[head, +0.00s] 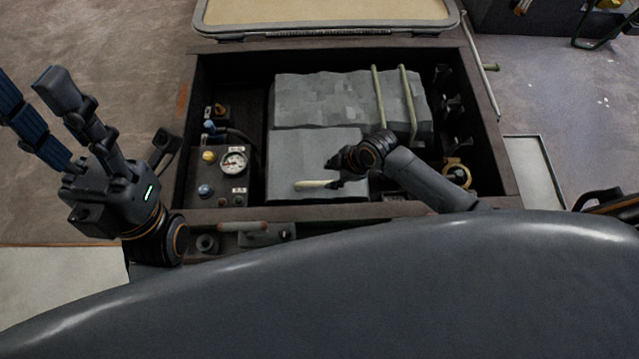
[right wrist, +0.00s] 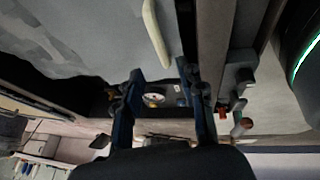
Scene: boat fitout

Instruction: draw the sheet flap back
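A grey sheet (head: 325,100) with a mottled surface lies in an open dark box. Its plain front part, apparently the flap (head: 310,145), lies flat toward me, with a pale rod-like handle (head: 312,184) near its front edge. In the right wrist view the handle (right wrist: 157,35) shows just beyond the fingers. My right gripper (head: 337,172) is over the flap, at the handle's right end. Its fingers stand apart in the right wrist view (right wrist: 163,85), with nothing seen between them. My left gripper (head: 30,100) is raised left of the box, fingers spread and empty.
The dark box rim (head: 350,210) surrounds the sheet. A panel with a pressure gauge (head: 234,161) and knobs is at its left. Two pale rods (head: 409,100) cross the sheet's back right. A raised lid (head: 330,15) is behind. Floor left of the box is clear.

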